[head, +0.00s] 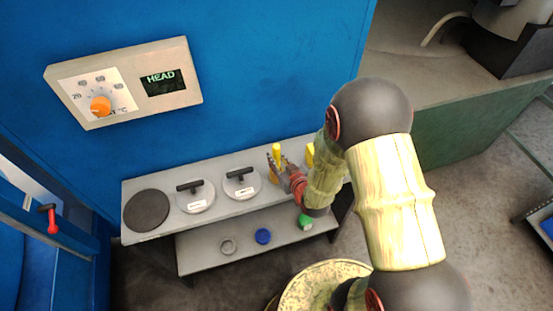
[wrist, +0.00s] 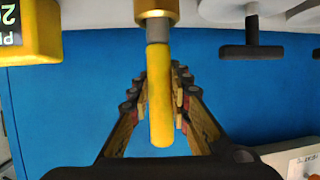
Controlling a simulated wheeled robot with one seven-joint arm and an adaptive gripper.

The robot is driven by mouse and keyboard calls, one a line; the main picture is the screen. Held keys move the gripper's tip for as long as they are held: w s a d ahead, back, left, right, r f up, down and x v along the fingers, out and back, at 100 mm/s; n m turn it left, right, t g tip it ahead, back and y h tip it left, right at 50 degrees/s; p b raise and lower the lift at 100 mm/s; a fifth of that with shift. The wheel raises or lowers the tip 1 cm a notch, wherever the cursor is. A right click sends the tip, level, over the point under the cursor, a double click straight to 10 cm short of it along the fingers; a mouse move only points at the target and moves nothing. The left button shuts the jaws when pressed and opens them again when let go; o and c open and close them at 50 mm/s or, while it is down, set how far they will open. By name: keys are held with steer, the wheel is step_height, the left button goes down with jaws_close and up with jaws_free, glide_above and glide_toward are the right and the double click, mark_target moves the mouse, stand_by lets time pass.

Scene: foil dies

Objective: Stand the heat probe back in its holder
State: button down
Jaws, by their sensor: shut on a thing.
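The heat probe has a yellow handle (head: 276,150) and stands about upright at the right part of the grey upper shelf. In the wrist view its yellow handle (wrist: 159,110) runs down the middle, with a grey collar at one end. My gripper (head: 279,166) is shut on the probe, and its fingers (wrist: 158,85) show on both sides of the handle. A brass-coloured cylinder (wrist: 156,8), which looks like the holder, meets the grey collar at the picture's top edge. I cannot tell how deep the probe sits in it.
A yellow box with a display (wrist: 28,35) stands close beside the probe. Two white discs with black T-handles (head: 195,196) and a dark round plate (head: 147,210) share the upper shelf (head: 228,212). A blue wall with a control panel (head: 125,83) rises behind.

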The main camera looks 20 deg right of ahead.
steer(key=shift+f+b, duration=0.85)
steer(key=shift+f, duration=0.05)
steer(key=c, duration=1.6)
jaws_free()
steer(key=v, duration=1.2)
